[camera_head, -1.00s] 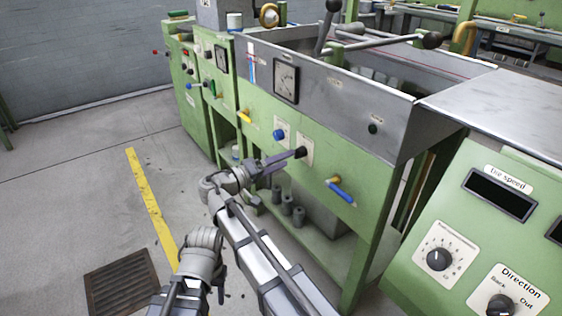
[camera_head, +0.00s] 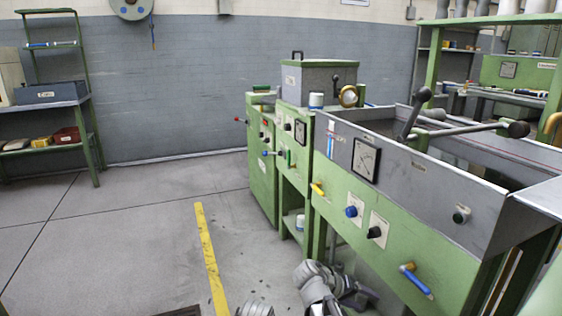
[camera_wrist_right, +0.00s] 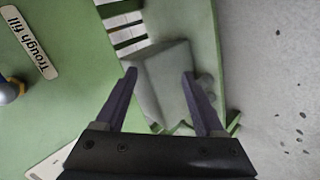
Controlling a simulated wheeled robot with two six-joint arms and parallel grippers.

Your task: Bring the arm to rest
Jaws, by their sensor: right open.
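My right gripper (camera_wrist_right: 159,74) is open, its two purple-grey fingers apart with nothing held between them in the right wrist view. Behind the fingers are the green machine front and a grey box-like part (camera_wrist_right: 172,75) under it. In the head view the grey right arm (camera_head: 318,285) shows at the bottom edge, beside and below the green extruder (camera_head: 375,235). The black knob (camera_head: 374,232) and the blue knob (camera_head: 351,211) on its front are clear of the gripper.
A blue-handled valve (camera_head: 416,281) sticks out from the front at the lower right. A yellow floor line (camera_head: 209,255) runs left of the arm. The grey floor (camera_head: 110,235) at left is open, up to a green shelf (camera_head: 92,140).

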